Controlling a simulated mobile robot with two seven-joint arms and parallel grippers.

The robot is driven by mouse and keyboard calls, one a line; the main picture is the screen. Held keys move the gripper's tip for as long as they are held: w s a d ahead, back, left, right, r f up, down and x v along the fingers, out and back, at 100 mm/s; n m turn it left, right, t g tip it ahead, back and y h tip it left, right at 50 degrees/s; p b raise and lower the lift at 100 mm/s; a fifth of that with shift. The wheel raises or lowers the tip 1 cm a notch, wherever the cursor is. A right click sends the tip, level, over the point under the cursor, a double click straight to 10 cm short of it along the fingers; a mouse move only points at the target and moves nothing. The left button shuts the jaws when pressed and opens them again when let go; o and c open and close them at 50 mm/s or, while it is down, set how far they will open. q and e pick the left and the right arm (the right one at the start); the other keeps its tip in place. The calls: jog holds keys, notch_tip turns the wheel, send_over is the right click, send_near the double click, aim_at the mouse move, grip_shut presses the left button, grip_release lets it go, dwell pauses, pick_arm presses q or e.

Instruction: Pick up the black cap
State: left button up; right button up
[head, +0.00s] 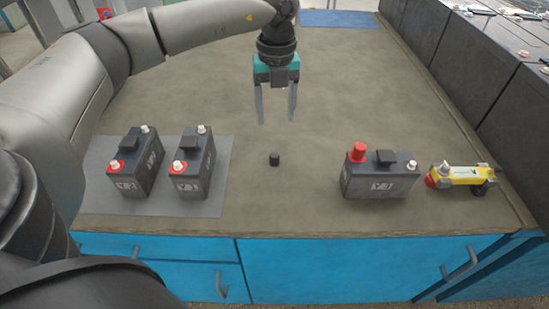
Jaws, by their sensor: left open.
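The black cap (274,159) is a small dark cylinder. It stands alone on the brown table top, in the middle of the head view. My left gripper (276,119) hangs above and behind the cap with its fingers pointing down. Its two fingers are apart and nothing is between them. The gripper and the cap do not touch. My right gripper does not show.
Two batteries (191,168) stand on a grey mat (218,181) at left. Another battery (379,178) with a red cap (357,152) stands right of the black cap. A yellow tool (459,174) lies farther right. Large dark blocks line the right edge. Table around the cap is clear.

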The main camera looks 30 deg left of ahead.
pick_arm(q)
jog(key=b, duration=0.2)
send_over(274, 155)
jog(key=f, duration=0.6)
jog(key=shift+d+f, duration=0.25)
jog(key=shift+f, duration=0.1)
jog(key=shift+a+f+b, duration=0.2)
jog(key=shift+f+b, duration=0.5)
jog(key=shift+f, duration=0.95)
jog(key=shift+f+b, duration=0.5)
jog(key=shift+f, duration=0.8)
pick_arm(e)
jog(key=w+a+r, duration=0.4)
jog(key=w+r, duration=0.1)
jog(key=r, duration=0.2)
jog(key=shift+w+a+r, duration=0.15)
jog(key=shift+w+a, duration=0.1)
pick_arm(q)
jog(key=shift+c, duration=0.2)
grip_shut()
